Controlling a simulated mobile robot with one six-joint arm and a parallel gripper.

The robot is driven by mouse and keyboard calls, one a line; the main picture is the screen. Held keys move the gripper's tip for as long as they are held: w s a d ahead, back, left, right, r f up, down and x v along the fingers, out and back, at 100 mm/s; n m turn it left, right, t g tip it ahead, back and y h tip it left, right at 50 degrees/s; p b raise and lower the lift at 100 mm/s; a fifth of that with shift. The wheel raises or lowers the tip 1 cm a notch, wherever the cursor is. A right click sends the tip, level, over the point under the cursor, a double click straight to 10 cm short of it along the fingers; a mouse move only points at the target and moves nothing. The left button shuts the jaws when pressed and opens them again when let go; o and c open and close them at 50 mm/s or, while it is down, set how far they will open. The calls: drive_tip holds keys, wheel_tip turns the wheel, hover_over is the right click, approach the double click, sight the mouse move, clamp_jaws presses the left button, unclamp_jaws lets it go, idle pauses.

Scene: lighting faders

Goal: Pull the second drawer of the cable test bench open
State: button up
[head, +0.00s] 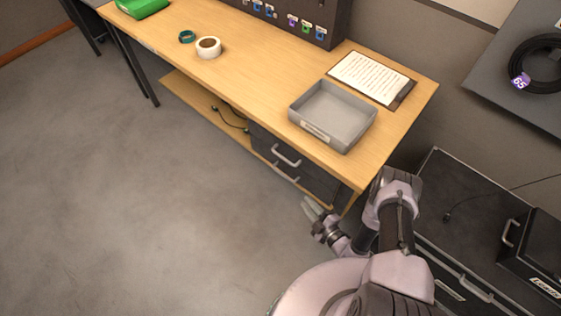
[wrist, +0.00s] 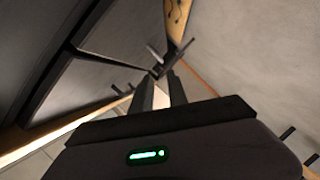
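The cable test bench (head: 255,110) has a wooden top and a dark drawer unit beneath its right part. Two pale bar handles show on the drawer fronts, an upper one (head: 286,160) and a lower one (head: 286,176); both drawers look shut. My gripper (head: 311,208) is below and to the right of the lower handle in the head view, apart from it in the picture. In the wrist view the gripper's two fingers (wrist: 160,88) stand apart with a gap between them, with nothing clearly held. Dark drawer fronts (wrist: 95,85) fill the left there. Bars show near the fingertips; contact is unclear.
A grey tray (head: 355,132) and a clipboard (head: 372,78) are on the bench top, with white tape (head: 208,48) farther left. A black case (head: 535,250) stands on a dark cabinet (head: 455,195) at the right. The floor (head: 150,210) left of my arm is clear.

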sight(285, 176)
drive_tip(key=b+x, duration=0.5)
drive_tip(key=x, duration=1.1)
drive_tip(key=shift+a, duration=0.25)
clamp_jaws()
idle(0.5)
